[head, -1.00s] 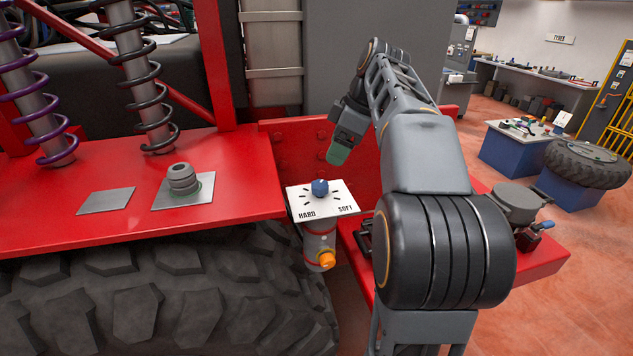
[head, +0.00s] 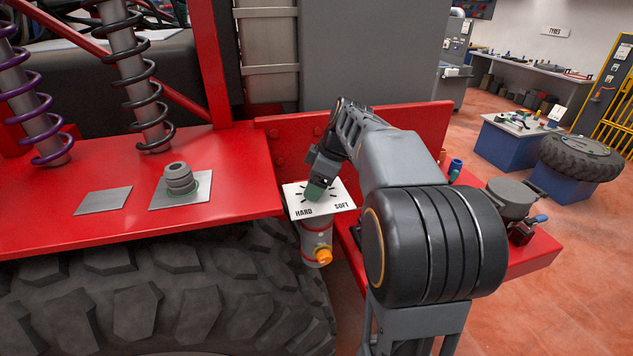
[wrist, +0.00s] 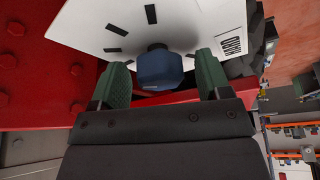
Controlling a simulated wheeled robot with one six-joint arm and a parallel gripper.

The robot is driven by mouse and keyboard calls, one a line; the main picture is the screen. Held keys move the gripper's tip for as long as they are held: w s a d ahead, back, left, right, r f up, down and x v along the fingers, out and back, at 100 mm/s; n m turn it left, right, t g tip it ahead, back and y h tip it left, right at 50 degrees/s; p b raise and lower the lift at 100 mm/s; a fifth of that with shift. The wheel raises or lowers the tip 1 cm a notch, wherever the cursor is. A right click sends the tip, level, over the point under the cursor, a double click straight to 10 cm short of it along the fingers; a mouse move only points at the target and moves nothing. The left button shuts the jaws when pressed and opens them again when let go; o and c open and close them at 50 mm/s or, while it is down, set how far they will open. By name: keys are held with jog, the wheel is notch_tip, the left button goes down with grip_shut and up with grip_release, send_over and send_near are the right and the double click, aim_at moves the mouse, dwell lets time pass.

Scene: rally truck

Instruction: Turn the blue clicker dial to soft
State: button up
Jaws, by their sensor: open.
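The blue clicker dial (wrist: 160,69) shows in the wrist view, standing on a white plate (wrist: 85,25) with black tick marks. My gripper (wrist: 160,85) is open, with one green finger on each side of the dial and a gap visible on both sides. In the head view my gripper (head: 315,191) is down at the plate and hides the dial. Which tick the dial points to is hidden.
Below the plate is a cylinder with an orange knob (head: 323,256). A red panel (head: 285,140) rises behind the plate. The red bodywork (head: 80,200) with a grey fitting (head: 180,178) is at the left, above a large tyre (head: 150,300).

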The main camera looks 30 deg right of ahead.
jog(key=shift+c, duration=0.5)
jog(key=c, duration=0.8)
jog(key=m+t+b, duration=0.1)
jog(key=m+b, duration=0.1)
jog(key=m, duration=0.1)
jog(key=shift+f+h+b, duration=0.15)
jog(key=shift+h+b, duration=0.25)
jog(key=m+b, duration=0.1)
jog(key=m, duration=0.1)
jog(key=m+h+b, duration=0.1)
jog(key=m, duration=0.1)
jog(key=shift+m+t+h, duration=0.3)
jog(key=shift+t, duration=0.1)
jog(key=m+h, duration=0.1)
jog(key=m, duration=0.3)
jog(key=shift+h+b, duration=0.35)
jog(key=shift+h, duration=0.05)
jog(key=shift+r+m+h, duration=0.2)
jog(key=shift+m+h, duration=0.4)
jog(key=shift+m, duration=1.4)
